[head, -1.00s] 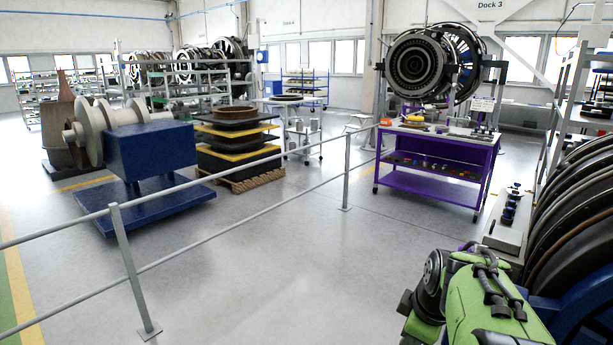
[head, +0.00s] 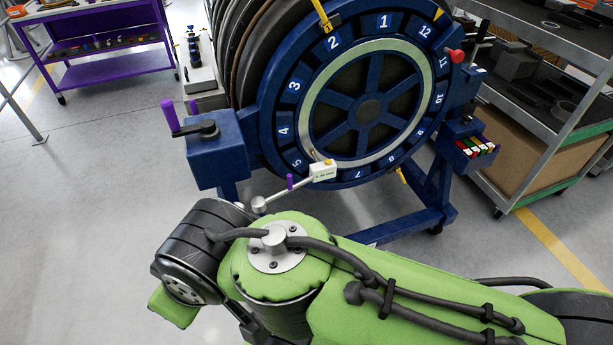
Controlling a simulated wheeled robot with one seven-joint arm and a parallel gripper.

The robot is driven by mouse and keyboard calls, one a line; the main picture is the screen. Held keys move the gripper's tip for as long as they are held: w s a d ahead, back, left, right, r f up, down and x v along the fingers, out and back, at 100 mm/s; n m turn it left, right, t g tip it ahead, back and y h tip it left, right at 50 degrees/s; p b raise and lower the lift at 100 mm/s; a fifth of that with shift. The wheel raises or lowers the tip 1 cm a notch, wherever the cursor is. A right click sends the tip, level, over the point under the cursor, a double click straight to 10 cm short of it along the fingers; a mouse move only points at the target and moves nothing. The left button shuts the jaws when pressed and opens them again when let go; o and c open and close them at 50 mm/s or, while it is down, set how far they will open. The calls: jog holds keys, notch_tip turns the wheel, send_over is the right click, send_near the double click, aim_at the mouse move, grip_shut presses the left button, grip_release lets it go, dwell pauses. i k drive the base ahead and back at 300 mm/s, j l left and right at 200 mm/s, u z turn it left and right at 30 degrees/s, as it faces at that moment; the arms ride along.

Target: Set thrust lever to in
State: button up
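No part here bears a readable thrust lever label, so I cannot tell which one it is. A crank with a purple grip (head: 170,115) stands on a blue box at the left of a large numbered blue wheel (head: 342,96). A rod with a white block (head: 322,171), a yellow button and a small purple peg lies across the wheel's lower left. A red knob (head: 456,56) sticks out at the wheel's upper right. My green arm crosses the foreground, below the wheel. My gripper is not in view.
A grey shelf rack (head: 545,100) with dark parts stands at the right. A purple workbench (head: 105,60) is at the upper left. The grey floor at left (head: 90,210) is clear.

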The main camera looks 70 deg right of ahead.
aim_at(484, 28)
jog(key=k+j+z, duration=0.1)
jog(key=z, duration=2)
jog(key=k+l, duration=0.05)
jog(key=l, duration=0.05)
